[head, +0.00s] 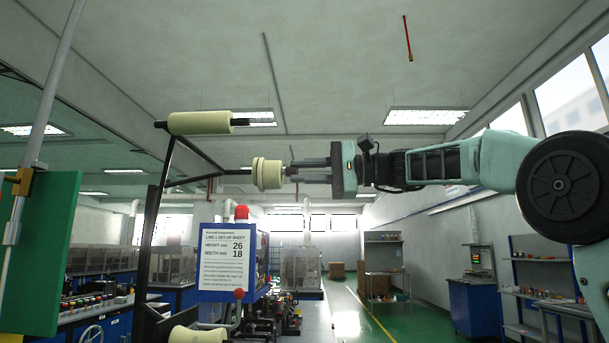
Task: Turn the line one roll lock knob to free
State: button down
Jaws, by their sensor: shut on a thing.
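My gripper (294,172) reaches in from the right, level, with its fingers pointing left. It is shut on the small lock knob (288,171) at the right end of a cream flanged roll (266,173). The knob is small and mostly hidden by the fingertips, so I cannot read which way it is turned. The roll sits on a dark spindle of the black frame (154,220). The line 1 set-up sheet (223,262) hangs below, showing height 26 and width 18.
A longer cream roller (200,122) is above left, and another cream roll (198,334) is at the bottom. A green panel (40,255) stands at the far left. A red lamp (241,212) tops the sheet's box. The aisle (345,315) beyond is clear.

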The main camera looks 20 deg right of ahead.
jog(key=c, duration=1.3)
grip_release()
jog(key=b+v, duration=0.2)
jog(key=v, duration=1.5)
jog(key=shift+d+f, duration=0.1)
jog(key=shift+d, duration=0.15)
jog(key=shift+a, duration=0.1)
